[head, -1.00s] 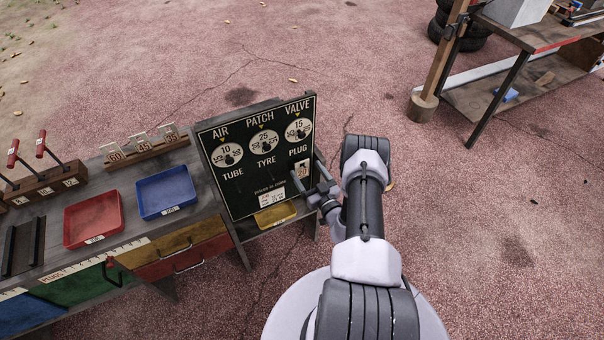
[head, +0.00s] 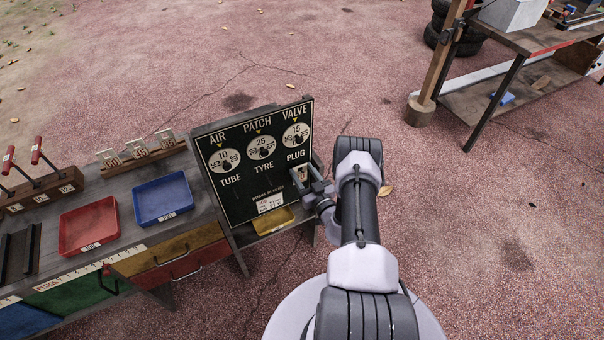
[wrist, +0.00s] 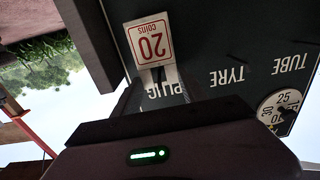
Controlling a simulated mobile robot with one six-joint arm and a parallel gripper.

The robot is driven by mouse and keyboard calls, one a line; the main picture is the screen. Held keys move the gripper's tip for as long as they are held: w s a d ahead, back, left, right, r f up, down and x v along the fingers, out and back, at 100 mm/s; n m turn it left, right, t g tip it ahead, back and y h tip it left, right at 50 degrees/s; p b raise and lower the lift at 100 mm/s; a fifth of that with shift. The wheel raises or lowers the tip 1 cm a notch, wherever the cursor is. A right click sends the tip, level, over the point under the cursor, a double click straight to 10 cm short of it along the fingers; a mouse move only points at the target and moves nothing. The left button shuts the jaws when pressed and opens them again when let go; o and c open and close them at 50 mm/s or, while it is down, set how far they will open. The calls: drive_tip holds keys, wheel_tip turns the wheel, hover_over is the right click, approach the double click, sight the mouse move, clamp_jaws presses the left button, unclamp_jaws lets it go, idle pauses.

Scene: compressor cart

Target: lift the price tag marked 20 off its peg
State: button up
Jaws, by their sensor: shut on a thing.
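The price tag marked 20 (wrist: 150,42) is a white card with a red border and the words 20 COINS, upside down in the wrist view. It is at the right side of the black price board (head: 240,190), under the word PLUG, and shows small and partly covered in the head view (head: 302,173). My gripper (head: 304,182) is shut on the tag at the board's face. In the wrist view, the gripper's dark body fills the bottom and covers part of the board. The peg is hidden, so I cannot tell whether the tag is still on it.
The board also carries round dials (head: 224,159). Tags marked 60 (head: 108,158) and 45 (head: 138,149) stand in a wooden rack. A red tray (head: 88,226) and a blue tray (head: 163,198) lie on the cart at left. The ground right of my arm is open.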

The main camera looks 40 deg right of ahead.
drive_tip(key=shift+r+p, duration=0.4)
drive_tip(key=shift+r, duration=0.5)
drive_tip(key=p+v, duration=0.4)
drive_tip(key=v, duration=1.4)
drive_tip(key=shift+f+p, duration=0.3)
drive_tip(key=shift+f, duration=0.1)
drive_tip(key=shift+d, duration=0.1)
